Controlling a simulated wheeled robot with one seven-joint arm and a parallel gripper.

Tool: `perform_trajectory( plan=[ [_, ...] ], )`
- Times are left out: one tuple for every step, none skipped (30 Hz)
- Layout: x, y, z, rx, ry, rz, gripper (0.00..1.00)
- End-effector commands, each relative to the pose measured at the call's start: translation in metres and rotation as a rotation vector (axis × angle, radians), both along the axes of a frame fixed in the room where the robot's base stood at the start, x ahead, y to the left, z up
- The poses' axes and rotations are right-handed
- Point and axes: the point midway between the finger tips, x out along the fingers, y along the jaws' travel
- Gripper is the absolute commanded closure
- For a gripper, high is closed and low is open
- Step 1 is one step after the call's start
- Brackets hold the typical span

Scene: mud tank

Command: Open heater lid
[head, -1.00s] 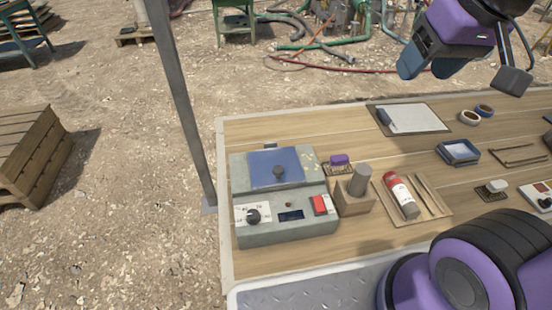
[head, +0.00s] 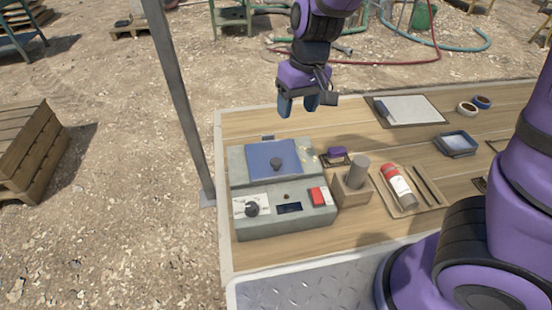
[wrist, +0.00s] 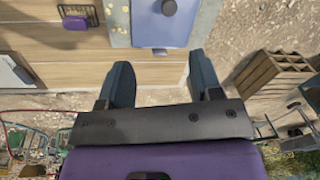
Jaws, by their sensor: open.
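The heater is a grey-green box (head: 312,219) at the left end of the wooden table. My gripper (head: 298,106) is above and behind the heater, pointing down, open and empty. The gripper touches nothing.
A wooden block with a grey cylinder (head: 357,173) stands right of the heater. A purple block (head: 337,152) on a rack is behind it. A tray with a red and white canister (head: 396,184) lies further right. A metal post (head: 181,99) rises by the table's left edge.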

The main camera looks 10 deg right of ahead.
Motion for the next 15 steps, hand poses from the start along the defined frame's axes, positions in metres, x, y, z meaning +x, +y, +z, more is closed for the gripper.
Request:
perform_trajectory(
  plan=[
    [0.002,0.009,-0.013,-0.023,0.010,0.018,0.41],
    [0.003,0.013,-0.020,-0.035,0.013,0.025,0.41],
    [0.005,0.019,-0.028,-0.049,0.015,0.034,0.41],
    [0.006,0.022,-0.033,-0.060,0.016,0.040,0.41],
    [0.007,0.026,-0.039,-0.070,0.017,0.047,0.41],
    [0.008,0.030,-0.045,-0.083,0.017,0.056,0.41],
    [0.009,0.033,-0.050,-0.092,0.016,0.061,0.41],
    [0.010,0.035,-0.054,-0.100,0.016,0.066,0.41],
    [0.011,0.038,-0.058,-0.110,0.015,0.072,0.41],
    [0.011,0.039,-0.061,-0.116,0.014,0.075,0.41],
    [0.011,0.041,-0.063,-0.120,0.013,0.078,0.41],
    [0.012,0.042,-0.065,-0.125,0.012,0.081,0.41],
    [0.012,0.043,-0.067,-0.129,0.012,0.082,0.41],
    [0.012,0.043,-0.068,-0.130,0.012,0.083,0.41],
    [0.012,0.044,-0.070,-0.132,0.012,0.084,0.41]
  ],
)
